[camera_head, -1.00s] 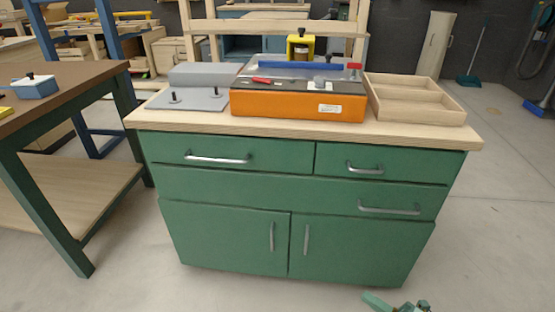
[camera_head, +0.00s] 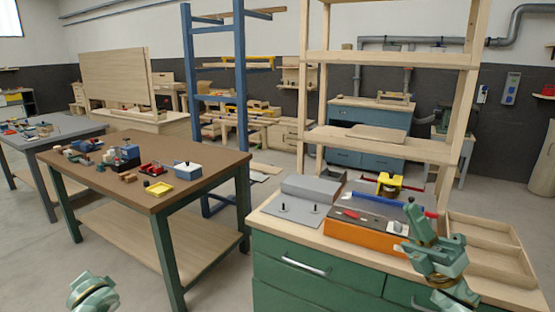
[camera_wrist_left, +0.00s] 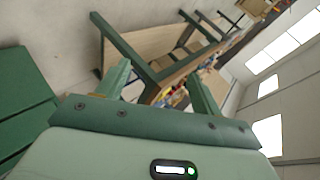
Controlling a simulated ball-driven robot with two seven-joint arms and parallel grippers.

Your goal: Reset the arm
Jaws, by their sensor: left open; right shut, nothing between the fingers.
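My right gripper (camera_head: 411,210) shows in the head view at the lower right. It points upward, is shut and empty, and appears in front of the orange machine and the green cabinet's top. My left gripper (camera_wrist_left: 160,88) shows in the left wrist view with its two green fingers spread wide and nothing between them. In the head view only a part of my left arm shows at the bottom left edge.
A green cabinet (camera_head: 300,270) stands at the right, bearing an orange machine (camera_head: 365,237), a grey plate (camera_head: 290,212) and a wooden divided tray (camera_head: 490,250). A brown-topped table (camera_head: 140,180) with small tools stands at the left. Bare floor (camera_head: 70,250) shows at the lower left.

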